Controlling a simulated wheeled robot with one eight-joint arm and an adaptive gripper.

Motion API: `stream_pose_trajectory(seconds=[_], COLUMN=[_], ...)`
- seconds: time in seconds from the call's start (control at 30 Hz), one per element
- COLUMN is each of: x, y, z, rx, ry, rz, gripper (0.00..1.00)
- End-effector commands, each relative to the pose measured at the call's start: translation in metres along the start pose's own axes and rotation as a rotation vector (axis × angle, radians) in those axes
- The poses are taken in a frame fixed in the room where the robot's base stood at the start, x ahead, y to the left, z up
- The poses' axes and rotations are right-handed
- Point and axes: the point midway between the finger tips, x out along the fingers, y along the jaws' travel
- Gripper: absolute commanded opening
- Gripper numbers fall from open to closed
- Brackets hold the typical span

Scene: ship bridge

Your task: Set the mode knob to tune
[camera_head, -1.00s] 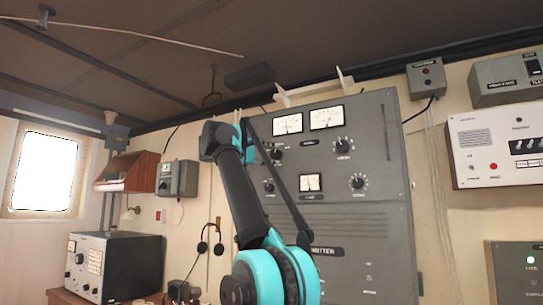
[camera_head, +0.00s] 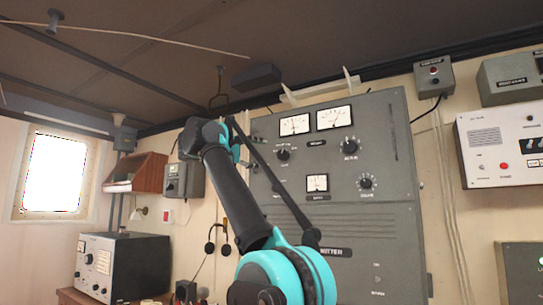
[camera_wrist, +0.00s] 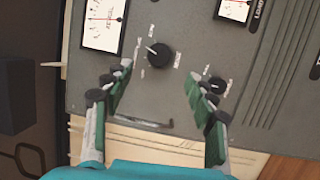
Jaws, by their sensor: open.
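A round black knob (camera_wrist: 158,54) with a white pointer line sits on the grey transmitter panel, ahead of my gripper in the wrist view. Small labels surround it, too small to read, so I cannot tell its setting. It appears to be the upper left knob (camera_head: 283,155) in the head view. My gripper (camera_wrist: 158,72) is open and empty, its fingers to either side of the knob in the picture and apart from it. In the head view my gripper (camera_head: 237,143) is at the panel's left edge, partly hidden by my arm.
The transmitter panel (camera_head: 380,235) also carries dial meters (camera_head: 334,117) and other knobs (camera_head: 350,147). A smaller knob (camera_wrist: 217,85) is near the right finger in the wrist view. A grey wall box (camera_head: 184,180) and hanging headphones (camera_head: 224,246) are left of the panel.

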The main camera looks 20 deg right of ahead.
Motion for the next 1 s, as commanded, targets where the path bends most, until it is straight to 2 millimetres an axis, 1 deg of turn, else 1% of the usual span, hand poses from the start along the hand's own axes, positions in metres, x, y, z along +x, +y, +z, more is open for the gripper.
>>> stream_pose_trajectory(seconds=[0.03,0.1,0.2,0.3,0.87,0.97,1.0], x=[-0.009,-0.019,-0.029,-0.034,-0.035,-0.034,-0.033], y=[0.000,0.000,0.000,0.000,0.000,-0.008,-0.017], z=[-0.001,-0.001,-0.001,0.000,0.000,-0.001,-0.003], rx=[0.000,0.000,0.000,0.000,0.000,-0.001,-0.001], ry=[0.004,0.004,0.002,0.001,0.000,-0.001,-0.001], rz=[0.000,0.000,0.000,0.000,0.000,-0.016,-0.032], gripper=[0.57,0.57,0.57,0.57,0.57,0.57,0.57])
